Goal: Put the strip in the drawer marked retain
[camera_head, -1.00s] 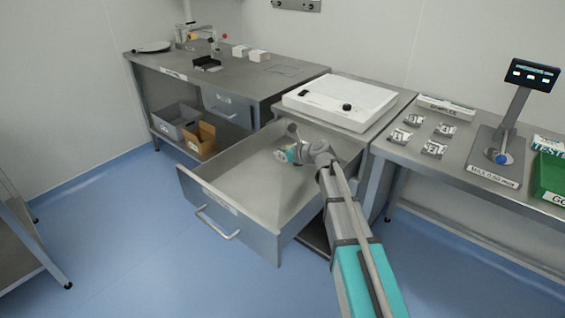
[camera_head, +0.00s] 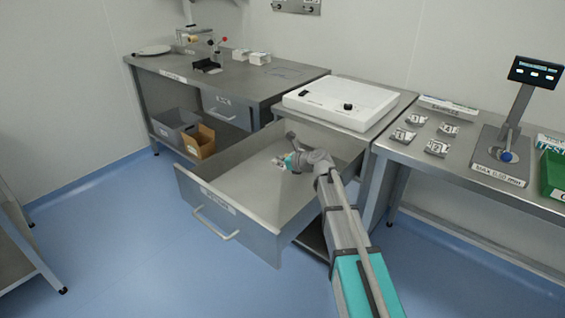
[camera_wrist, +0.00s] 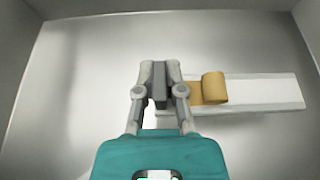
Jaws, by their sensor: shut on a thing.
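A strip, white with a curled tan piece on it (camera_wrist: 252,93), lies across the wrist view, low over or on the drawer floor; I cannot tell whether it touches. My gripper (camera_wrist: 160,75) is shut on the strip near its left end, and the fingers hide part of it. The large drawer (camera_head: 230,220) is pulled well out, and my gripper (camera_head: 284,161) is down inside it, toward the back. In the head view the strip is too small to make out clearly. The drawer's front label is too small to read.
Drawer walls (camera_wrist: 22,75) stand on both sides of my gripper. A white flat unit (camera_head: 340,100) sits on the cabinet above the drawer. Several small packets (camera_head: 437,148) and a display stand (camera_head: 507,155) are on the right table. A smaller drawer (camera_head: 227,109) is at left.

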